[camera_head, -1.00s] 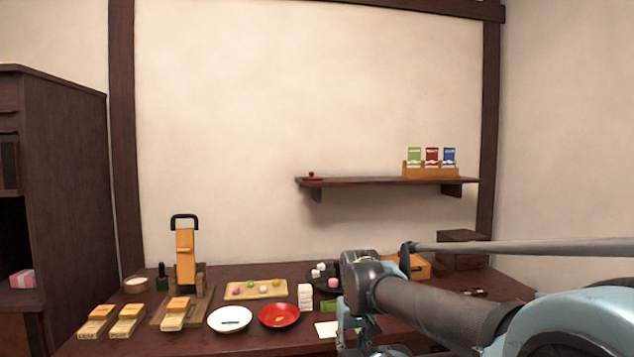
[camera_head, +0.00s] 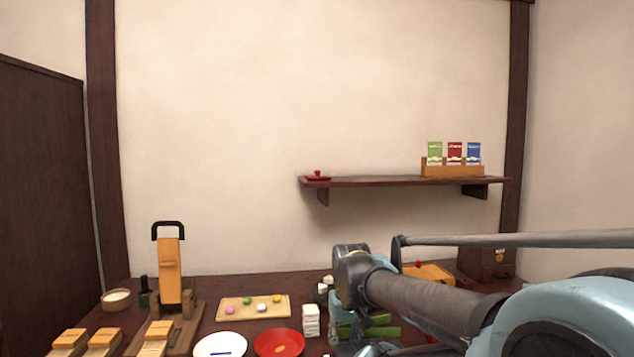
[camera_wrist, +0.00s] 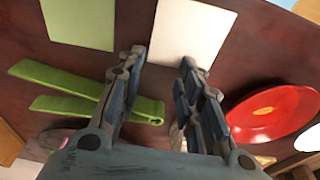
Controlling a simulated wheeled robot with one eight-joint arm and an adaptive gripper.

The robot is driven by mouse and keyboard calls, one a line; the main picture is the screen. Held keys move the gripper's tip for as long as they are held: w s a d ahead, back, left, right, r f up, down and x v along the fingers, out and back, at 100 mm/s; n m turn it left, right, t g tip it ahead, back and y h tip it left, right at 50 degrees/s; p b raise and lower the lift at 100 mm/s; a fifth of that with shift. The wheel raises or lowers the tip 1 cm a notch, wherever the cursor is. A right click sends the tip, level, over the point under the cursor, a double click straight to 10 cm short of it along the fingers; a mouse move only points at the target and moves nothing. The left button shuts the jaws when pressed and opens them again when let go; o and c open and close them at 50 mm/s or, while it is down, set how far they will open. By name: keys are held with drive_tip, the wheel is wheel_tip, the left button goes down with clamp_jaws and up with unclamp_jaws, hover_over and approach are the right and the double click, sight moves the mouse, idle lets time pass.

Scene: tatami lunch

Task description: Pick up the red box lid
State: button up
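A small red lid with a round knob (camera_head: 317,176) rests on the left end of the dark wall shelf in the head view; I take this as the red box lid. No box is seen under it. It does not show in the wrist view. My gripper (camera_wrist: 163,57) is open in the wrist view, with nothing between its fingers. It points over the dark table, well below and apart from the lid. In the head view my arm hides most of the gripper.
The wall shelf (camera_head: 400,182) also bears a wooden rack (camera_head: 452,171) with three packets. Below, the table holds a red plate (camera_head: 262,343), a white plate (camera_head: 232,340), a sweets tray (camera_head: 235,312) and a wooden slicer stand (camera_head: 186,325). Green tongs (camera_wrist: 70,85) lie near my gripper.

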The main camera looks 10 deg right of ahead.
drive_tip(key=shift+a, duration=0.1)
drive_tip(key=o, duration=0.4)
drive_tip(key=shift+s+r, duration=0.15)
drive_tip(key=o, duration=1.2)
drive_tip(key=shift+n, duration=0.5)
drive_tip(key=r, duration=0.1)
drive_tip(key=w+r, duration=0.1)
drive_tip(key=r, duration=0.1)
drive_tip(key=w+r, duration=0.1)
drive_tip(key=r, duration=0.1)
drive_tip(key=shift+w, duration=0.15)
drive_tip(key=shift+c, duration=0.2)
drive_tip(key=w+r+n+g, duration=0.1)
drive_tip(key=w+r+n, duration=0.5)
drive_tip(key=w+r, duration=0.95)
drive_tip(key=w+r+n, duration=0.5)
drive_tip(key=w+r, duration=0.7)
drive_tip(key=r, duration=0.6)
drive_tip(key=w+r+n+g, duration=0.1)
drive_tip(key=w+r+n, duration=0.5)
drive_tip(key=w+r, duration=0.95)
hover_over(318, 172)
drive_tip(key=w, duration=0.1)
wheel_tip(318, 172, down, 10)
drive_tip(key=shift+a+r, duration=0.1)
drive_tip(key=shift+w+f, duration=0.15)
drive_tip(key=shift+f, duration=2.5)
